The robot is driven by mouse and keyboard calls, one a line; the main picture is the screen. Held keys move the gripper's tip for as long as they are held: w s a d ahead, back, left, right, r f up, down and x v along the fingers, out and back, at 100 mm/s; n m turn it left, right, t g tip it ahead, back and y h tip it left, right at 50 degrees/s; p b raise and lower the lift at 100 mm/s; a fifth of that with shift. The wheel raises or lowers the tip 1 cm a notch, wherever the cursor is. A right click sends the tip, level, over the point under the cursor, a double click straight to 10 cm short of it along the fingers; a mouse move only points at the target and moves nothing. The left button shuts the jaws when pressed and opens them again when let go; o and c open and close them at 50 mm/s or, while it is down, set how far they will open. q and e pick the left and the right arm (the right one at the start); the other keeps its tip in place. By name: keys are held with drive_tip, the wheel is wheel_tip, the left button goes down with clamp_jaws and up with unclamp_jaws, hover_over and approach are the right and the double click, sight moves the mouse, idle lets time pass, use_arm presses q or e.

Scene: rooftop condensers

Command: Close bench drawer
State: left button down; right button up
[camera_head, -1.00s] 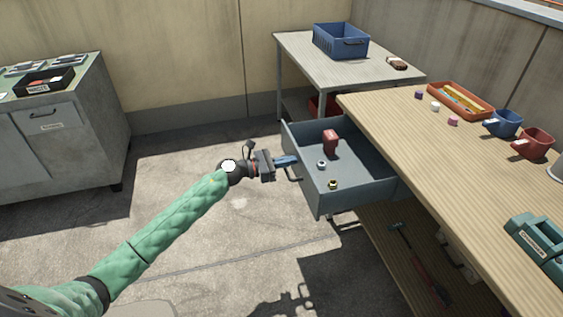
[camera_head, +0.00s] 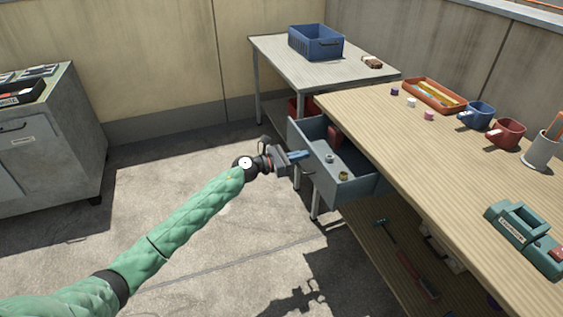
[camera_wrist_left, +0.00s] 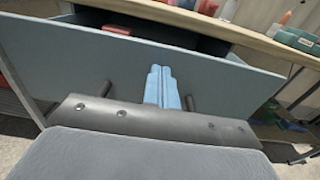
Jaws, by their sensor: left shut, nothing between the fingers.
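The grey-blue bench drawer (camera_head: 346,187) sticks part way out from under the wooden bench top (camera_head: 420,135). Inside it are a red item (camera_head: 334,137) and two small nuts, one silvery (camera_head: 329,158) and one brass-coloured (camera_head: 344,175). My left gripper (camera_head: 304,155) is shut and empty, its blue fingers at the drawer's front. My right gripper is not in view.
On the bench stand an orange tray (camera_head: 462,105), a blue mug (camera_head: 481,111), a red mug (camera_head: 509,131) and a teal toolbox (camera_head: 508,232). A side table with a blue crate (camera_head: 316,53) stands behind. A grey cabinet (camera_head: 55,160) is at left. Floor between is clear.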

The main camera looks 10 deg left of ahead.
use_arm(q)
drive_tip(key=b+x, duration=0.1)
drive_tip(key=x, duration=1.3)
drive_tip(key=shift+w+d+b, duration=0.2)
drive_tip(key=shift+d+b, duration=0.05)
drive_tip(key=shift+b, duration=0.15)
drive_tip(key=shift+r, duration=0.3)
